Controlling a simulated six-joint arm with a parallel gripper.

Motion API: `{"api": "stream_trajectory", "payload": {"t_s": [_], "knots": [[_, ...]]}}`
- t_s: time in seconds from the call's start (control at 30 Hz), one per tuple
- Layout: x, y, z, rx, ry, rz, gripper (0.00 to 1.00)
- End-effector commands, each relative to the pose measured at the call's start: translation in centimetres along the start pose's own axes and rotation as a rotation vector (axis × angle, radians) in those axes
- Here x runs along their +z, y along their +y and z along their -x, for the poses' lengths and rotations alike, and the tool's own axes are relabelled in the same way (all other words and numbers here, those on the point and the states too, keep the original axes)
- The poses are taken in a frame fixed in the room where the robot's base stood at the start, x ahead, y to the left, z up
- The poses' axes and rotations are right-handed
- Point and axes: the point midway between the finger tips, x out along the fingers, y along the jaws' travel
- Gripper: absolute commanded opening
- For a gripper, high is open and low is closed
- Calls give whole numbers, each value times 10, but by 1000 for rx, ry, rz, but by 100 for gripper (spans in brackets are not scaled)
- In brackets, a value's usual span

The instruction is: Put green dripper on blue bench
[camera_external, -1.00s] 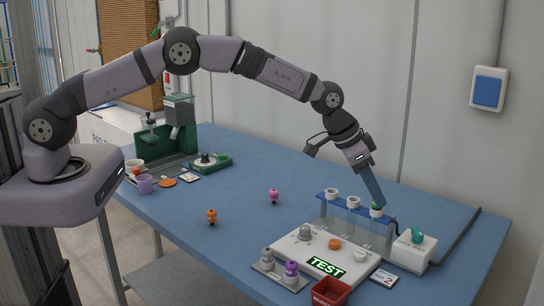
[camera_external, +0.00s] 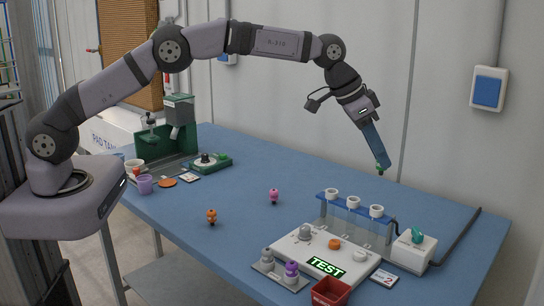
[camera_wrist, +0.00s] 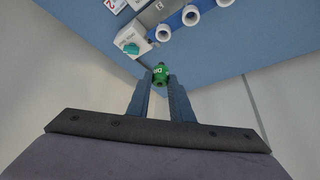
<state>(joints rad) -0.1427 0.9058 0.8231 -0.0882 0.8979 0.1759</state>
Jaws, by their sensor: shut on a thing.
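The green dripper (camera_external: 380,169) is held at the tips of my gripper (camera_external: 379,163), in the air above the tube rack. In the wrist view the green dripper (camera_wrist: 160,74) sits between the two blue fingers of my gripper (camera_wrist: 161,80), which are shut on it.
A white box with a teal knob (camera_external: 412,248) stands right of the rack. A white TEST board (camera_external: 300,248), a red bin (camera_external: 331,291) and a tray with grey and purple pieces (camera_external: 280,278) are in front. Pink (camera_external: 273,196) and orange (camera_external: 211,216) pieces stand on open bench.

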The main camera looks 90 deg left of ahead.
Motion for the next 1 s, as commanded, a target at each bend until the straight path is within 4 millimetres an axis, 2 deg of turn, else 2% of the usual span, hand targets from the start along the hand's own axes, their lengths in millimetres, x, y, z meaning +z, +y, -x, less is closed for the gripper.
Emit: {"api": "stream_trajectory", "payload": {"t_s": [0.17,0.27,0.47,0.6,0.77,1.0], "knots": [[5,-27,-1,-20,0,34,0],[12,-56,-3,-41,-1,72,0],[39,-138,-5,-103,0,180,0],[68,-201,-4,-153,-1,266,0],[106,-270,2,-209,-2,365,0],[174,-365,17,-291,-1,507,0]]}}
